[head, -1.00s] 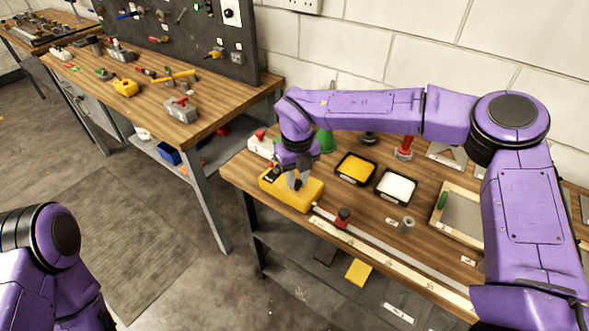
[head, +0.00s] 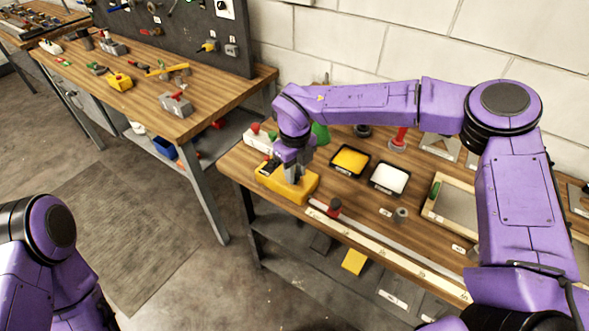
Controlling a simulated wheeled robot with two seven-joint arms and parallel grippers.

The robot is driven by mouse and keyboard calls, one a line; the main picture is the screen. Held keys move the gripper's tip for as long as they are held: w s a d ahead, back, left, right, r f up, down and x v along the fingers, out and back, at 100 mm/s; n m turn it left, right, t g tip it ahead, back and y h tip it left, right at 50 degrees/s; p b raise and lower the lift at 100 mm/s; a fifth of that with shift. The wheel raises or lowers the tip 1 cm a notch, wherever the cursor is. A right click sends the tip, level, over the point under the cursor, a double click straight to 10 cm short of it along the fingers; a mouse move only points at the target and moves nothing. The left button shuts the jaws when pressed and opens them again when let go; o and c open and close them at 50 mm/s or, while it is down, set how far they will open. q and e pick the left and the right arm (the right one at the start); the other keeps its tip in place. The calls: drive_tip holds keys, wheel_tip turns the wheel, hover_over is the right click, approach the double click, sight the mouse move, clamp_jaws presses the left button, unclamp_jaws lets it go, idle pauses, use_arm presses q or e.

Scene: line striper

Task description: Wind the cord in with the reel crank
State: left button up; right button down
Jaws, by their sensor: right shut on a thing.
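A yellow box-shaped reel (head: 305,188) sits at the left end of the near workbench. My right gripper (head: 291,178) points down at its top and is shut on a small part there, seemingly the crank, which the fingers mostly hide. A pale strip or cord (head: 400,246) runs from beside the reel along the bench's front edge towards the lower right. A red-topped piece (head: 334,206) stands on the strip near the reel. My left arm shows at the lower left, but its gripper is out of view.
Behind the reel are a yellow-filled tray (head: 350,161), a white-filled tray (head: 389,178) and a green cone (head: 320,134). A framed screen (head: 455,210) lies farther right. A second workbench (head: 215,107) with tools stands at the left, with a floor gap between.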

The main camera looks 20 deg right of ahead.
drive_tip(key=c, duration=0.9)
unclamp_jaws()
drive_tip(key=shift+s+f, duration=0.1)
drive_tip(key=shift+f, duration=0.05)
drive_tip(key=shift+r, duration=0.25)
wheel_tip(320, 180, up, 10)
drive_tip(key=b, duration=0.2)
drive_tip(key=shift+r+b, duration=0.1)
drive_tip(key=shift+b, duration=0.25)
